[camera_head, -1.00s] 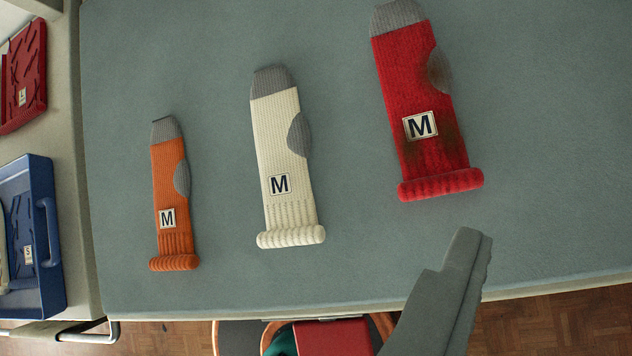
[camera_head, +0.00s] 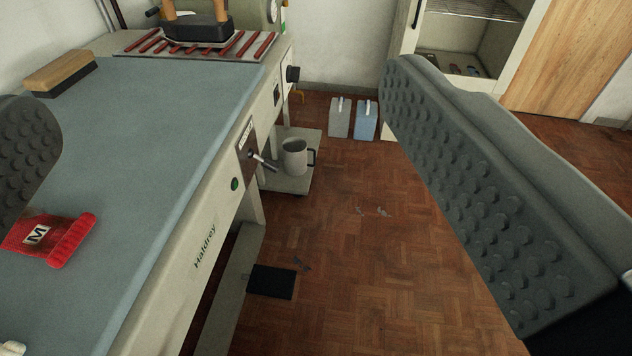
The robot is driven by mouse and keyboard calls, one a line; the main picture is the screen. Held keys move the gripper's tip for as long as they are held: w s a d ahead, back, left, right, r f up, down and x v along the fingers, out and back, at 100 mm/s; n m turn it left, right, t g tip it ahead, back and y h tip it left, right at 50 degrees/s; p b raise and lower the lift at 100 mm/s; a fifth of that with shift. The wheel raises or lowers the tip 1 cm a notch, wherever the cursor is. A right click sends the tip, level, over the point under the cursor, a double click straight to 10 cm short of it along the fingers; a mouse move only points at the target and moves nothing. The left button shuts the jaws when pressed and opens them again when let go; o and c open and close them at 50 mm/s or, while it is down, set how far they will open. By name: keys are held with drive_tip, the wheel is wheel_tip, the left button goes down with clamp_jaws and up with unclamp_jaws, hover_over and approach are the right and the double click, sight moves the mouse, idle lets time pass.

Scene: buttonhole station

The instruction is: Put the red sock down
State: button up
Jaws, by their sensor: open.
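The red sock (camera_head: 70,238) lies on the grey-blue table top (camera_head: 150,150) at the left, its ribbed cuff towards the table's long edge. A white label with an M shows on it, and my left finger hides its far part. My gripper (camera_head: 208,95) is open, with one grey studded finger at the left edge and the other at the right. Nothing shows between the fingers. A small bit of a cream sock (camera_head: 12,348) shows at the bottom left corner.
A wooden brush (camera_head: 60,72) lies at the table's far left. An iron (camera_head: 196,28) stands on a red-barred rest at the far end. A mug (camera_head: 295,157) stands on a low shelf beside the table. The parquet floor (camera_head: 370,260) is mostly clear.

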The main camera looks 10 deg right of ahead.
drive_tip(key=n+g, duration=1.4)
drive_tip(key=g, duration=0.3)
hover_over(26, 229)
wheel_tip(26, 229, down, 3)
wheel_tip(26, 229, down, 12)
drive_tip(key=shift+s+r, duration=0.15)
drive_tip(key=shift+r, duration=0.05)
drive_tip(key=shift+w+f, duration=0.2)
drive_tip(key=shift+f, duration=2.9)
drive_tip(key=c, duration=1.1)
wheel_tip(26, 229, up, 10)
drive_tip(key=shift+r, duration=0.1)
